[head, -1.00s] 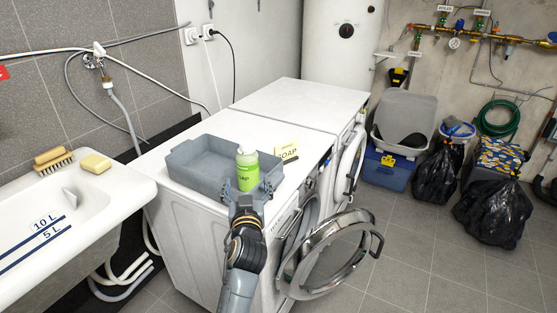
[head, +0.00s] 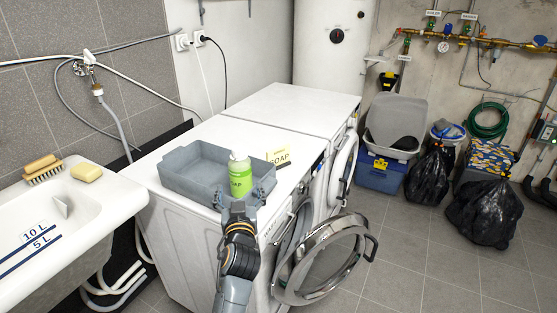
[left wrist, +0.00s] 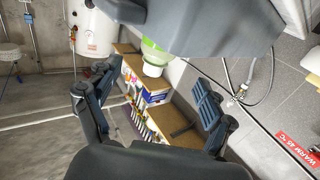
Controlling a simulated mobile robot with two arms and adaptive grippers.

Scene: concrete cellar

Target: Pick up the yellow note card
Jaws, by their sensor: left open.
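The yellow note card (head: 278,157), marked SOAP, stands on the white washing machine top, right of the grey tray and behind the soap bottle. My left gripper (head: 242,193) is open at the tray's near right corner, its fingers spread low on either side of the green soap bottle (head: 241,178) in the picture. I cannot tell whether they touch it. In the left wrist view the open fingers (left wrist: 150,104) have nothing visibly clamped between them; the bottle (left wrist: 154,55) shows beyond, and the card does not show. My right gripper is not in view.
The grey tray (head: 183,187) takes up the left part of the washing machine top (head: 150,171). The round door (head: 325,262) hangs open at the front. A sink (head: 85,215) with a brush and soap is at left. The machine top behind the card is clear.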

